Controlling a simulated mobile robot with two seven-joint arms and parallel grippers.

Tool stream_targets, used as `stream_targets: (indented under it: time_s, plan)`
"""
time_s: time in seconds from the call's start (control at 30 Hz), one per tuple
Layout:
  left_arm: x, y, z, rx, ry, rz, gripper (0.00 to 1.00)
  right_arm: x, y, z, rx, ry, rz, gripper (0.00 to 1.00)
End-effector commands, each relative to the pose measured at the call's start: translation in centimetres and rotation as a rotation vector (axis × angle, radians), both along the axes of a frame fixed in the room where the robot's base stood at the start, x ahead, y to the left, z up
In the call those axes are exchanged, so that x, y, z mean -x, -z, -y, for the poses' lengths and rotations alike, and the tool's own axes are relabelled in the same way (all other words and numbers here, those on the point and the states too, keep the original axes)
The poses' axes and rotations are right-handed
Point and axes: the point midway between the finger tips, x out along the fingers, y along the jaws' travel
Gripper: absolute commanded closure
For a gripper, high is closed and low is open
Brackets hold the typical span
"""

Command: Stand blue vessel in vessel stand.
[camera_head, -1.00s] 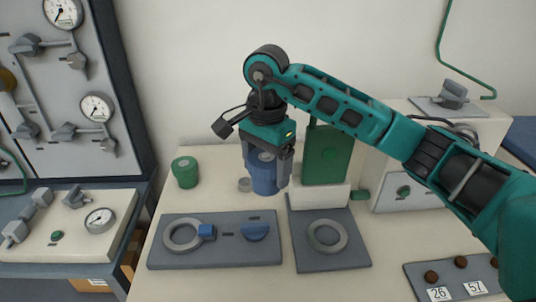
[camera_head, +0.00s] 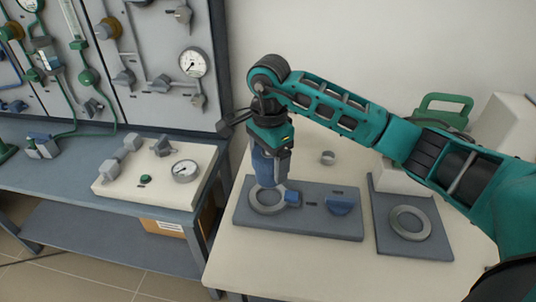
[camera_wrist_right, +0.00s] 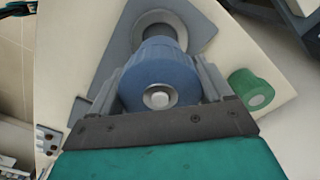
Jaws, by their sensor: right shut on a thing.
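The blue vessel (camera_head: 263,167) is upright in my right gripper (camera_head: 271,170), whose two fingers are shut on its sides. The vessel also shows from above in the right wrist view (camera_wrist_right: 160,75), with a round pale knob on top. A grey ring (camera_head: 268,209) on the left grey plate (camera_head: 320,224) looks like the vessel stand. The vessel appears above or at the back of this ring, and its bottom edge meets the ring in the picture. I cannot tell whether they touch. My left gripper is not in view.
A second plate with a ring (camera_head: 411,223) lies to the right. A small grey cup (camera_head: 327,158) stands behind.

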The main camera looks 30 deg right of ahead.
Motion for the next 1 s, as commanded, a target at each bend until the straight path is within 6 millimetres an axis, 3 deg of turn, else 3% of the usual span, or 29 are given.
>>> stream_targets:
  time_s: [0.27, 0.7, 1.0]
  plan:
    - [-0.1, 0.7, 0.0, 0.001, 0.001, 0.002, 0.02, -0.1, 1.0, 0.0, -0.002, 0.001, 0.003, 0.72]
    - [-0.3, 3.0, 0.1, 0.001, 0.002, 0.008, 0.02, -0.1, 4.6, 0.0, 0.000, 0.001, 0.003, 0.72]
    - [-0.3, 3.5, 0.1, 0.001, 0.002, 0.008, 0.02, -0.1, 5.2, 0.0, -0.002, 0.002, 0.004, 0.72]
